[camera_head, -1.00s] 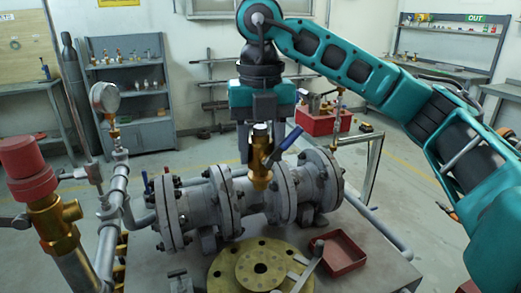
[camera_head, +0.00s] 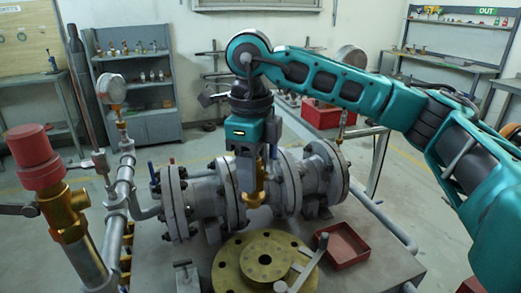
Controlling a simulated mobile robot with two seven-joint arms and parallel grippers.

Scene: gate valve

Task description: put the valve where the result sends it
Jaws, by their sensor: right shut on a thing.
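The brass valve (camera_head: 253,197) is in the middle of the camera_head view, in front of the grey flanged pipe. My right gripper (camera_head: 246,180) points down over it, shut on it, with the fingers hiding most of its upper body. Its blue lever is mostly hidden behind the gripper. I cannot tell whether the valve touches the pipe below. My left gripper is not in view.
A yellow round flange (camera_head: 228,272) and a red tray (camera_head: 346,242) lie on the bench in front. A red-capped brass fitting (camera_head: 70,218) and a gauge (camera_head: 111,90) stand at left. Back right is a shelf under an OUT sign (camera_head: 481,12); a grey cabinet (camera_head: 135,95) stands back left.

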